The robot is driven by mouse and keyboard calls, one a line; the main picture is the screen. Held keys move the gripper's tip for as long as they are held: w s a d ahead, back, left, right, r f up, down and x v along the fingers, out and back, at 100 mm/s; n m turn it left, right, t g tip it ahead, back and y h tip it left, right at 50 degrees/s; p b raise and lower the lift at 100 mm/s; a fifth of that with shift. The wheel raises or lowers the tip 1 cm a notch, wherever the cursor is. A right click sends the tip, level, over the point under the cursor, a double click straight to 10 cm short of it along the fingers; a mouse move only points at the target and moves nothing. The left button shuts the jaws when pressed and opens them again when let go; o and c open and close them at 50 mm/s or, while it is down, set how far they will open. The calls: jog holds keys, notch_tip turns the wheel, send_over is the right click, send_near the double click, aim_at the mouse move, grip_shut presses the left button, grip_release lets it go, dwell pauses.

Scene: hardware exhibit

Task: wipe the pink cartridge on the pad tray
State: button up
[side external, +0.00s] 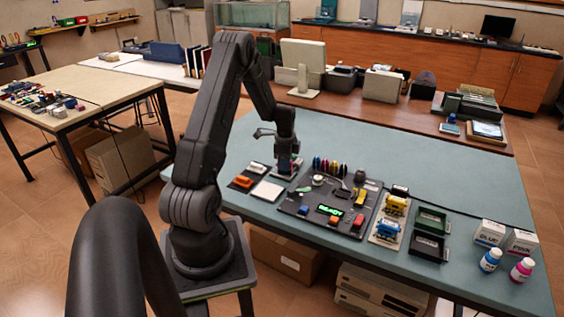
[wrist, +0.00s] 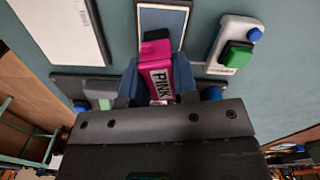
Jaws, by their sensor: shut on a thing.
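My gripper (wrist: 158,90) is shut on the pink cartridge (wrist: 157,72), which has a white label reading PINK. The cartridge sticks out past the fingers, with its far end near a pale-framed, grey-blue panel. In the side external view my gripper (side external: 288,166) points down low over the teal table, and the cartridge is hard to make out there. A flat white tray with a dark rim (side external: 267,190), which looks like the pad tray, lies to the lower left of my gripper. It also seems to show at upper left in the wrist view (wrist: 60,28). Contact with any surface cannot be told.
In the wrist view, the pale-framed panel (wrist: 163,24) lies ahead, and a white unit with a green button (wrist: 235,55) stands to the right. In the side external view, a dark panel (side external: 325,212) with small parts lies right of my gripper. Dark green bins (side external: 430,232) stand farther right.

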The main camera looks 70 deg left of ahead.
jog(key=shift+w+d, duration=0.1)
jog(key=shift+d, duration=0.05)
dwell(0.3)
jog(key=shift+s+a, duration=0.75)
jog(key=shift+r, duration=3.5)
